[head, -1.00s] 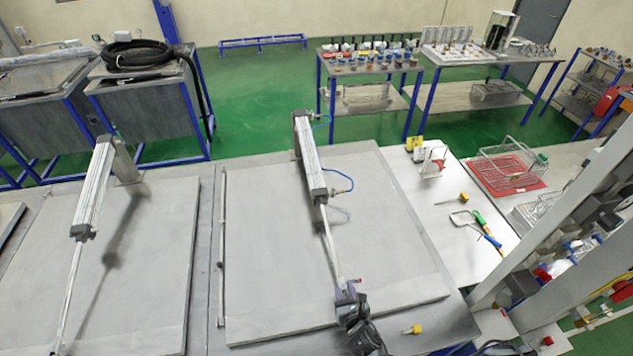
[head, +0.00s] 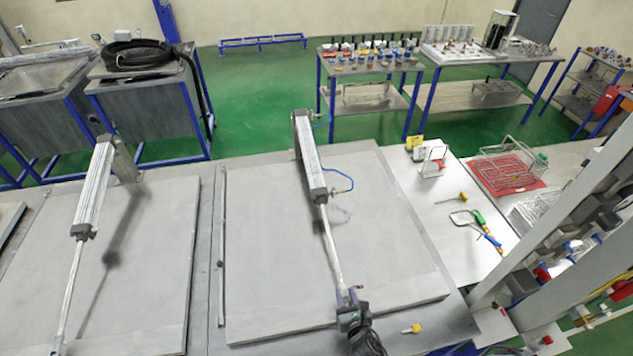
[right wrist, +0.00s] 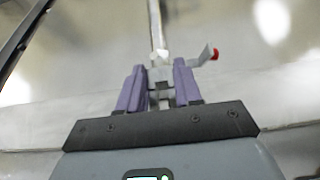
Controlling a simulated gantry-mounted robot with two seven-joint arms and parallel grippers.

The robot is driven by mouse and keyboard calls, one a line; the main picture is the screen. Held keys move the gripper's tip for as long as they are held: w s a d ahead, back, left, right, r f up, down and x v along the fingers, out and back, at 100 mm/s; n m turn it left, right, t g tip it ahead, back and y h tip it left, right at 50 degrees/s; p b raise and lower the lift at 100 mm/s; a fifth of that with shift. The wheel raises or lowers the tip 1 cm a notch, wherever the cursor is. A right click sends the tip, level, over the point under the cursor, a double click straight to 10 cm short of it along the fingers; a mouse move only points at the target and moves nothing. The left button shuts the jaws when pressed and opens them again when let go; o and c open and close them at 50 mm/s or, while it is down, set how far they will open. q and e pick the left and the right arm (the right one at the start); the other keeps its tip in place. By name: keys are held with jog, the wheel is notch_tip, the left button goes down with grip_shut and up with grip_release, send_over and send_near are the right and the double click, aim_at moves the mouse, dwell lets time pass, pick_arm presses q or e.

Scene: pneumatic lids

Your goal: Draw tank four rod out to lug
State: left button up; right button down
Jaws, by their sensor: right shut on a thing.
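A pneumatic cylinder (head: 309,158) with a blue air hose lies over the right-hand grey lid (head: 270,240). Its thin silver rod (head: 332,246) reaches out toward the lid's front edge. My right gripper (head: 350,297) is shut on the rod's end near that edge. In the right wrist view, the purple fingers (right wrist: 160,88) close around the rod end, and the rod (right wrist: 156,25) runs away from me. A small bracket with a red tip (right wrist: 214,54) shows just beyond the fingers, to their right. The lug cannot be made out clearly. My left gripper is not in view.
A second cylinder (head: 95,188) lies over the left-hand lid (head: 150,270). A yellow-ended fitting (head: 412,328) lies right of my right gripper. A white side table (head: 440,205) holds hand tools, and a red mat with a wire basket (head: 505,170) is behind it.

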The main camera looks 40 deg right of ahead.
jog(key=shift+s+a+f, duration=0.3)
jog(key=shift+s+f, duration=0.3)
jog(key=shift+s, duration=0.3)
jog(key=c, duration=1)
grip_release()
jog(key=shift+o, duration=1.2)
jog(key=shift+s, duration=0.1)
jog(key=shift+w+r, duration=0.2)
jog(key=shift+r, duration=0.05)
jog(key=v, duration=0.6)
jog(key=shift+r, duration=0.15)
